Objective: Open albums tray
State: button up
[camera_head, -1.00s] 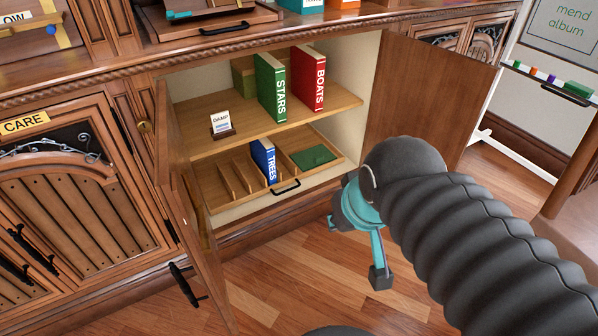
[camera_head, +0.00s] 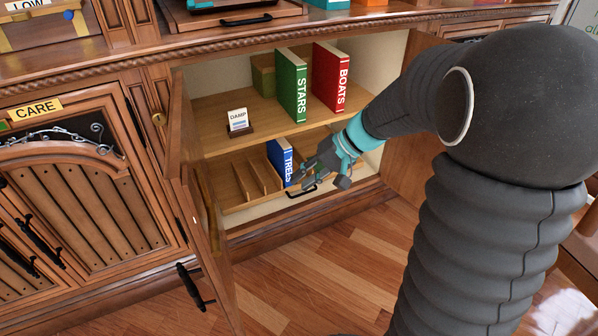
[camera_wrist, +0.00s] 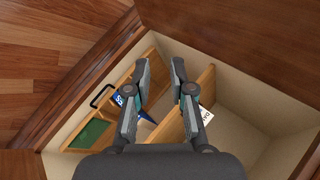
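The albums tray (camera_head: 243,204) is the low wooden tray with dividers at the bottom of the open cabinet. The blue TREES album (camera_head: 281,158) stands in it and also shows in the wrist view (camera_wrist: 119,98). The tray's black handle (camera_head: 300,193) is on its front, and shows left of the fingers in the wrist view (camera_wrist: 101,97). My gripper (camera_head: 320,174) is at the cabinet opening, near the handle and partly in front of the album. In the wrist view its fingers (camera_wrist: 160,64) are apart with nothing between them, and the handle is outside them.
The upper shelf (camera_head: 215,140) holds the green STARS album (camera_head: 292,85), the red BOATS album (camera_head: 328,78) and a DAMP card (camera_head: 238,119). The left cabinet door (camera_head: 205,235) stands open. A green pad (camera_wrist: 91,134) lies in the tray. The floor in front is clear.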

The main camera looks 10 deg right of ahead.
jog(key=w+d+f+m+t+y+b, duration=0.1)
jog(key=w+d+f+m+t+y, duration=0.15)
jog(key=w+f, duration=0.6)
jog(key=w+d+f+m+t+y+b, duration=0.15)
jog(key=w+d+f, duration=0.25)
jog(key=w+f, duration=0.45)
jog(key=m+t+h+b, duration=0.2)
jog(key=m+t, duration=0.3)
jog(key=t, duration=0.1)
send_near(307, 199)
jog(key=w+a, duration=0.4)
jog(key=w, duration=0.1)
jog(key=w+a+r, duration=0.1)
jog(key=w+a, duration=0.1)
jog(key=shift+w+a, duration=0.15)
jog(key=shift+a, duration=0.05)
grip_shut()
